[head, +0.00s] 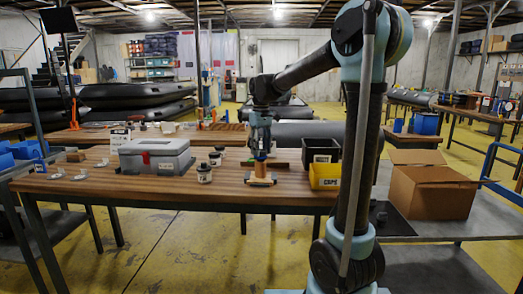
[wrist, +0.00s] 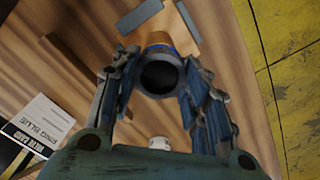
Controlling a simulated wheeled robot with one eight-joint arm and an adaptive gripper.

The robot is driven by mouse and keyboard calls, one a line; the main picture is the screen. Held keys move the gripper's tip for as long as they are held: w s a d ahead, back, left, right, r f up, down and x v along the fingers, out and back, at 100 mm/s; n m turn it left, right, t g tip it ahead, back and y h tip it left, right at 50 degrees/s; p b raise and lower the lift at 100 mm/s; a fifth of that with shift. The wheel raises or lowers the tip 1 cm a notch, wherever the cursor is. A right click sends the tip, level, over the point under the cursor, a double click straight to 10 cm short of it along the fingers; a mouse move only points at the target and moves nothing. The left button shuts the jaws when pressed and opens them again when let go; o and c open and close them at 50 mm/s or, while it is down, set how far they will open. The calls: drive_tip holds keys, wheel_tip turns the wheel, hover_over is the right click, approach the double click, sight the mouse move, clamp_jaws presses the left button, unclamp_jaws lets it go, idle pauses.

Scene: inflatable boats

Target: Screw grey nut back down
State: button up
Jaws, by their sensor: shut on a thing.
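My gripper (head: 261,152) points down over the front edge area of the wooden workbench. Below it an orange-brown upright piece (head: 261,171) stands on a small pale base (head: 260,182). In the wrist view my gripper (wrist: 160,85) has its fingers on both sides of a grey ring with a dark round opening, which I take for the grey nut (wrist: 160,76). The fingers are closed on it. A blue band and an orange-brown part show just beyond it. The nut is hidden by the fingers in the head view, and its thread is not visible.
Left of my gripper are a grey toolbox (head: 155,155) and small jars (head: 204,174). A yellow bin (head: 325,176) and a black bin (head: 321,150) stand to the right. A cardboard box (head: 430,190) is further right.

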sight(261, 151)
drive_tip(key=m, duration=0.3)
idle(0.4)
drive_tip(key=shift+m, duration=0.9)
drive_tip(key=m, duration=0.4)
drive_tip(key=o, duration=0.8)
drive_tip(key=shift+o, duration=0.3)
drive_tip(key=shift+r, duration=4.05)
